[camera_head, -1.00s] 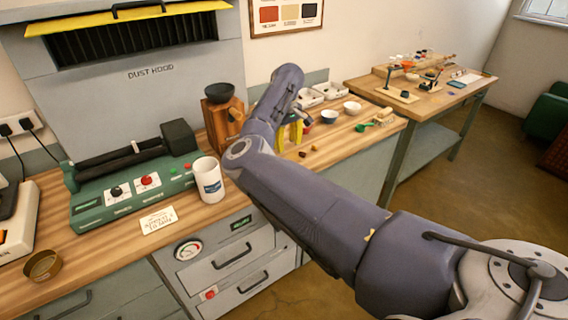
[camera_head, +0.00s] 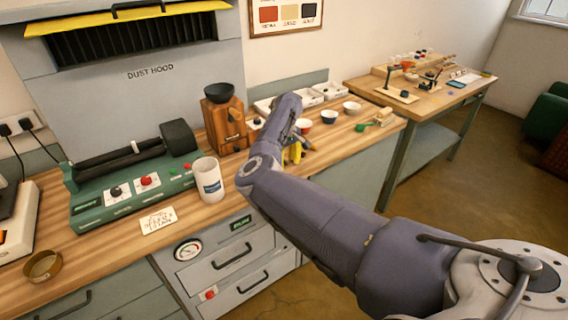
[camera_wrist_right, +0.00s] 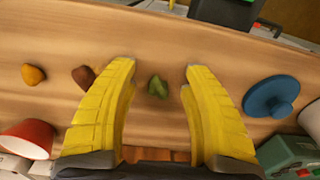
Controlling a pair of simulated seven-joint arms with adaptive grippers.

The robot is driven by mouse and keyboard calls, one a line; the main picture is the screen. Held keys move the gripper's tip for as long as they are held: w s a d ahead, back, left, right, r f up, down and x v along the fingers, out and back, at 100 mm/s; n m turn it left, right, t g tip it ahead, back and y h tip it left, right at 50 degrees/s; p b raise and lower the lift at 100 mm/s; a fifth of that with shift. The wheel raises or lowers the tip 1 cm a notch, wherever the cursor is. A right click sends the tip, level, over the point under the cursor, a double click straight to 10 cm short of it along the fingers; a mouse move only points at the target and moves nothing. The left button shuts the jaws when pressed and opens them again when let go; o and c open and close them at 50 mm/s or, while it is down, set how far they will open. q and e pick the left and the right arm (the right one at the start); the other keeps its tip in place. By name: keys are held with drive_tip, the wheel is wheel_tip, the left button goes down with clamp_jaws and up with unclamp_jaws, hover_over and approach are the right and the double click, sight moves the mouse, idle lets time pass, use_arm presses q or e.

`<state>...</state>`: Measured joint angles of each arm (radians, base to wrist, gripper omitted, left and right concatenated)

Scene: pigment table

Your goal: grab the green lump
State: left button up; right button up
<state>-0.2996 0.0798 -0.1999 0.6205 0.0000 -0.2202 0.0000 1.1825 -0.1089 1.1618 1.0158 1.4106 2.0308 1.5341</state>
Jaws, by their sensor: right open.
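The green lump (camera_wrist_right: 158,86) lies on the wooden counter in the right wrist view, between the two yellow fingertips and a little beyond the palm. My right gripper (camera_wrist_right: 160,68) is open, with one finger on each side of the lump and gaps on both sides. I cannot tell its exact height above the counter. In the head view my right gripper (camera_head: 293,152) points down at the counter, partly hidden by my arm, and the green lump is hidden there. My left gripper is in neither view.
A brown lump (camera_wrist_right: 84,76) and an orange lump (camera_wrist_right: 34,75) lie left of the fingers in the wrist view. A blue knobbed disc (camera_wrist_right: 271,97) is at right, a red bowl (camera_wrist_right: 27,139) at lower left. In the head view a wooden grinder (camera_head: 225,125) and white mug (camera_head: 208,180) stand nearby.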

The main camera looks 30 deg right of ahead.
drive_tip(key=shift+f, duration=0.15)
drive_tip(key=shift+c, duration=0.2)
clamp_jaws()
idle(0.4)
